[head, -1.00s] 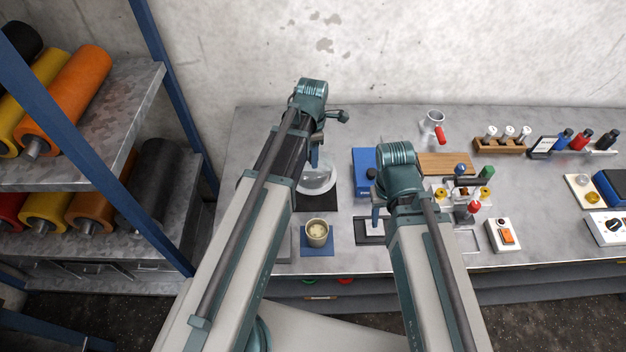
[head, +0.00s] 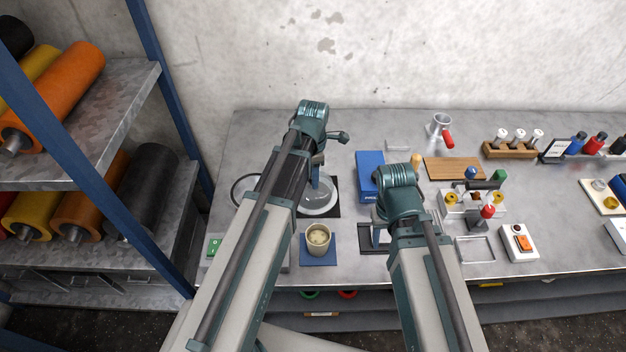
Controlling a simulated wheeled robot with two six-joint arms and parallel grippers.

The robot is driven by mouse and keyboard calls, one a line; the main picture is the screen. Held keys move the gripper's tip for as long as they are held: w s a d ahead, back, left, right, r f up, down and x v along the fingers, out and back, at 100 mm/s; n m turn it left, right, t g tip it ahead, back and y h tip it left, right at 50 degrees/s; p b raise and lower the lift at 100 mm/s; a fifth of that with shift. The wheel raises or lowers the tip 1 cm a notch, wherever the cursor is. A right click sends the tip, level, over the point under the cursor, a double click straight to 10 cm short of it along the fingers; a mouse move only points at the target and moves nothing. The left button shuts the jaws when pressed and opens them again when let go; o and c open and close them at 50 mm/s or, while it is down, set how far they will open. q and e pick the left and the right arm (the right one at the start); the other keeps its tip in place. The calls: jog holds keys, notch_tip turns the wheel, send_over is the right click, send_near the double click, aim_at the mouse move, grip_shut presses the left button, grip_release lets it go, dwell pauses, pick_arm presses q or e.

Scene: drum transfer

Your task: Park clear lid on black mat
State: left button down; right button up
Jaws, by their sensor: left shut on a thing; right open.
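The clear lid (head: 319,203) is a round, glassy disc with a pale rim. It lies over the black mat (head: 334,211), whose dark corners show around it; I cannot tell whether lid and mat touch. My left gripper (head: 315,184) points down over the lid's middle and is shut on it; the grip point is partly hidden. My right gripper (head: 376,238) is open, low over a black-framed pad near the bench's front edge, right of the mat.
A cup of pale contents (head: 319,238) stands on a blue mat in front of the black mat. A blue box (head: 370,172) stands right of the lid. A dark ring (head: 238,188) shows left of my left arm. Farther right are a wooden board (head: 455,168) and a bottle rack.

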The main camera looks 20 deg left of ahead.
pick_arm(q)
jog(key=shift+r, duration=0.1)
pick_arm(e)
jog(key=shift+r, duration=0.1)
pick_arm(q)
jog(key=c, duration=0.9)
grip_release()
jog(key=shift+f, duration=0.2)
pick_arm(e)
jog(key=shift+f, duration=0.25)
pick_arm(q)
jog(key=o, duration=0.4)
pick_arm(e)
jog(key=shift+r, duration=0.1)
pick_arm(q)
jog(key=shift+o, duration=0.2)
jog(key=shift+r, duration=0.1)
notch_tip(320, 180, up, 12)
jog(key=p, duration=1.2)
jog(key=s+d+m, duration=0.5)
jog(key=s+m, duration=0.2)
jog(key=m, duration=0.7)
jog(key=s+d+m+y, duration=0.1)
jog(key=s+d+m, duration=0.4)
jog(key=m, duration=0.9)
jog(key=s, duration=0.3)
jog(key=shift+s+d+r, duration=0.15)
jog(key=shift+d, duration=0.25)
pick_arm(e)
notch_tip(320, 180, up, 12)
